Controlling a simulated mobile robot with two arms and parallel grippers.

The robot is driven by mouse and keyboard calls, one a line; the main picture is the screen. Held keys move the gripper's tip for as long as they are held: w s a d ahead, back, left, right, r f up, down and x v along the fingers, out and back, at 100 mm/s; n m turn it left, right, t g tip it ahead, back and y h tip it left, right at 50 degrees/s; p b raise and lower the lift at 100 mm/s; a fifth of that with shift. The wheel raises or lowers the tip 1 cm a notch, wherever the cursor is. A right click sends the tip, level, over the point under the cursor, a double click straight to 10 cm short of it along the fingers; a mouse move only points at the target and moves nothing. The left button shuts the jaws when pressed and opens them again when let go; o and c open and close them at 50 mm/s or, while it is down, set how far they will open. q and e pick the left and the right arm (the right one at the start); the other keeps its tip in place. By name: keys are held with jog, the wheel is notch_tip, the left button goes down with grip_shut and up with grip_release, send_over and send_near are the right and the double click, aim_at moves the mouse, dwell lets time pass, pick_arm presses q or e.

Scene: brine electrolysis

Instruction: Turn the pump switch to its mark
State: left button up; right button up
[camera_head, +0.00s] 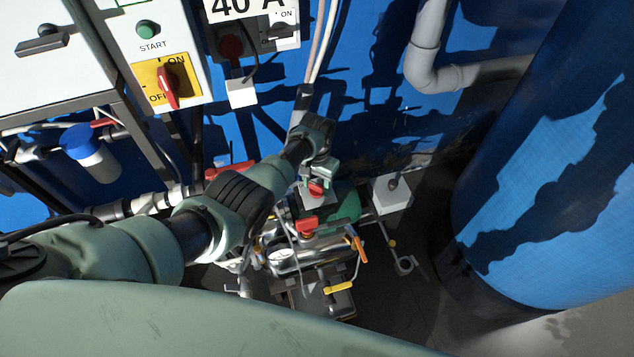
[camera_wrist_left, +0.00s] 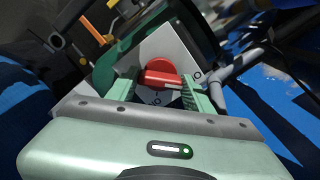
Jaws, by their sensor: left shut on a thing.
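The pump switch is a red rotary knob (camera_wrist_left: 161,74) on a pale square plate (camera_wrist_left: 182,52), seen in the left wrist view. Its red bar lies nearly level in that view. Dark lettering that reads like an upside-down ON shows below the knob, and an O shows to its right; the rest is hidden. My left gripper (camera_wrist_left: 160,90) has its green fingers on both sides of the knob, shut on it. In the head view the knob (camera_head: 316,188) shows low in front of my left gripper (camera_head: 318,173), above the pump gear. My right gripper is not in view.
A control panel with a green START button (camera_head: 148,30) and a red ON/OFF switch (camera_head: 168,86) stands at upper left. Pipework with a red handle (camera_head: 306,226) and yellow lever (camera_head: 338,287) lies below the gripper. A large blue tank (camera_head: 550,190) stands right.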

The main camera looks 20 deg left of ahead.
aim_at(317, 185)
pick_arm(q)
jog(key=shift+w+r+n, duration=0.1)
jog(key=shift+n, duration=0.2)
jog(key=o, duration=1.4)
notch_tip(317, 185, up, 6)
jog(key=shift+r+p, duration=0.2)
jog(key=shift+p, duration=0.85)
jog(key=shift+r, duration=0.65)
